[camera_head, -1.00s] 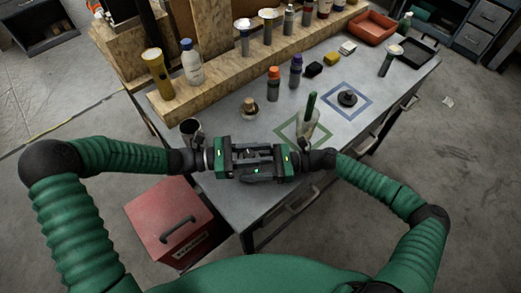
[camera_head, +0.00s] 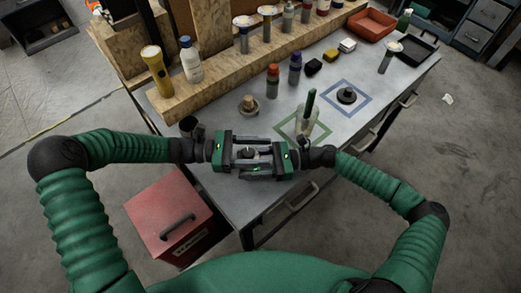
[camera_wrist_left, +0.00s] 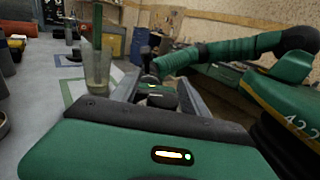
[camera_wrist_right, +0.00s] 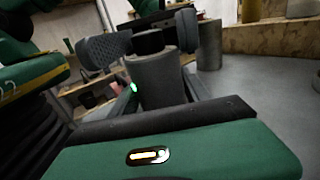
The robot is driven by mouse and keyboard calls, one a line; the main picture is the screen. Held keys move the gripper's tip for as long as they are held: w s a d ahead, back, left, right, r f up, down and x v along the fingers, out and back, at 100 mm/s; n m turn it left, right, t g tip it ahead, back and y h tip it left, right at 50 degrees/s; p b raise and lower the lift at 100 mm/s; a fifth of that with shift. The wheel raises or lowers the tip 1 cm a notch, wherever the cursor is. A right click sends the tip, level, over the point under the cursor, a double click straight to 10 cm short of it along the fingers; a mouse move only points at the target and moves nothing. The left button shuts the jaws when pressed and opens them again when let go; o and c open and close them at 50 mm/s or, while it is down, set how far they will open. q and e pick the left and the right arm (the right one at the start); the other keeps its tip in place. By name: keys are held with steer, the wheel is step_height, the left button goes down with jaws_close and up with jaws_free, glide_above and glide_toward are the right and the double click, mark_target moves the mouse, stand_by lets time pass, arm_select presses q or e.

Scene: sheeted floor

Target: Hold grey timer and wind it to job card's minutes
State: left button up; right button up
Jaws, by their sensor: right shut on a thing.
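The grey timer (camera_wrist_right: 158,82) is a plain cylinder with a black knob (camera_wrist_right: 149,42) on its end. It is held off the table, between my two grippers, which face each other. My right gripper (camera_head: 263,155) is shut on the timer's body. My left gripper (camera_head: 243,153) has its fingers on either side of the knob and looks open; its textured pads show in the right wrist view (camera_wrist_right: 145,45). Whether they touch the knob is hard to tell. The timer's dial marks are not readable. I cannot make out a job card.
Green and blue outlined squares mark the tabletop. A red box (camera_head: 170,225) stands below.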

arm_select(q)
steer(key=shift+a, duration=0.1)
arm_select(e)
steer(key=shift+f, duration=0.1)
arm_select(q)
steer(key=w+a, duration=0.1)
steer(key=a, duration=1.1)
steer(key=shift+d+f, duration=0.1)
arm_select(e)
steer(key=o, duration=1.6)
arm_select(q)
steer(key=shift+w, duration=0.1)
arm_select(e)
steer(key=shift+d, duration=0.1)
